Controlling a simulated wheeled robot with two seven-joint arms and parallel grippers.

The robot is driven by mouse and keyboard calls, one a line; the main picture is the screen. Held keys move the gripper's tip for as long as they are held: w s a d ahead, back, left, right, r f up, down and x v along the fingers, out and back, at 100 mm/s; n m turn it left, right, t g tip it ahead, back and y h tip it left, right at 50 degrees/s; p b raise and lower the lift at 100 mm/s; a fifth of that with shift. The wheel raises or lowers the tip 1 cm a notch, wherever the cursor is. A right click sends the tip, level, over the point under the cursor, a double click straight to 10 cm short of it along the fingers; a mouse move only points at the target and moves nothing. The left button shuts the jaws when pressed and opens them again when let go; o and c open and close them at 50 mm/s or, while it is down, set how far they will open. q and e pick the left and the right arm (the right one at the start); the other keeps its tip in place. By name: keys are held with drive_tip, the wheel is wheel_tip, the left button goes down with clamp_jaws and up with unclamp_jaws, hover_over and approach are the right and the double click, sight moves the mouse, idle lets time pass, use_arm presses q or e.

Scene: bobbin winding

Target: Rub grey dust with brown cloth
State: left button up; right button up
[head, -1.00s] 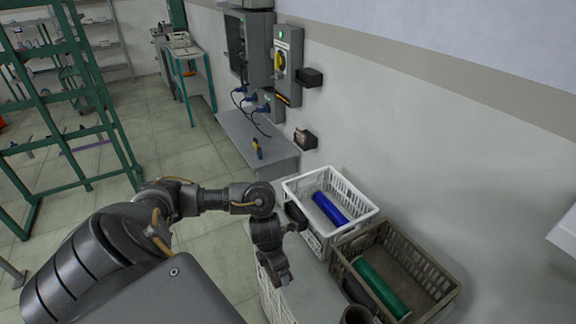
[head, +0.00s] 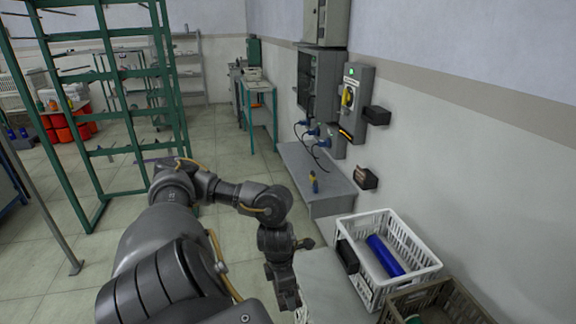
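I see neither grey dust nor a brown cloth in the head view. One of my arms comes in from the lower left and bends down over a pale surface (head: 328,284). Its gripper (head: 290,300) points down near the bottom of the view, left of the white crate (head: 432,262). Its fingertips are too small and dark to tell whether they are open or shut, and I cannot make out anything in them. My other gripper is out of view.
The white crate holds a blue cylinder (head: 385,255). A brown crate (head: 462,300) is partly cut off below it. A grey bench (head: 320,172) stands under wall-mounted electrical boxes (head: 350,103). A green rack (head: 115,100) stands at left. Floor between is open.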

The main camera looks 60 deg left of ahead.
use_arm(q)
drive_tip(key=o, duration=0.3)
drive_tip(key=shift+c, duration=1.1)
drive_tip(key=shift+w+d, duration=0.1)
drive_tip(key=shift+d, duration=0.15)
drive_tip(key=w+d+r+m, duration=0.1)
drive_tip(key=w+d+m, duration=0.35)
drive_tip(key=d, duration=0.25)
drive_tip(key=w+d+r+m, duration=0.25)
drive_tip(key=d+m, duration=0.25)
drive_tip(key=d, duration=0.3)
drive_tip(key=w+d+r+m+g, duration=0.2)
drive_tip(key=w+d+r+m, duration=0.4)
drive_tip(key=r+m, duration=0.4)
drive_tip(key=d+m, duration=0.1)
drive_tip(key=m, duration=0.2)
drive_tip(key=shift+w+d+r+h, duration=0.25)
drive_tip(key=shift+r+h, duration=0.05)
